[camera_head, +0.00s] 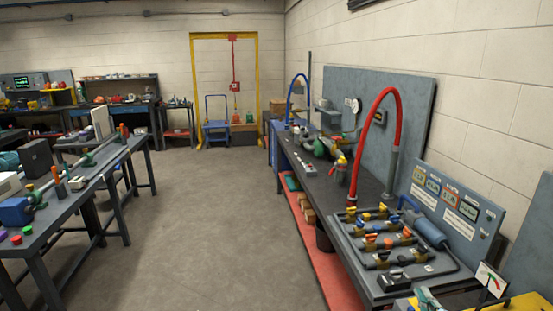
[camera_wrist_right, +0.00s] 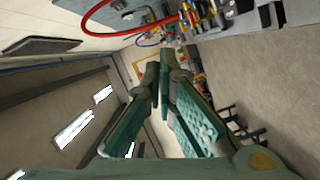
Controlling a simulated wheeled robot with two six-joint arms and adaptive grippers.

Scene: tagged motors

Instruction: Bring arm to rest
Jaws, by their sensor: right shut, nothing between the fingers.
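My right gripper (camera_head: 428,299) shows only in part at the bottom edge of the head view, in front of the workbench on the right. In the right wrist view its green fingers (camera_wrist_right: 163,72) come together at the tips, with nothing held between them. The wrist view is turned on its side, with the wall and ceiling on the left and the floor on the right. My left gripper is in neither view.
A long workbench (camera_head: 342,215) with valves, a red hose (camera_head: 373,105) and a panel board (camera_head: 450,205) runs along the right wall. Another table (camera_head: 75,192) with tools stands at left. The grey floor (camera_head: 215,225) between is clear.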

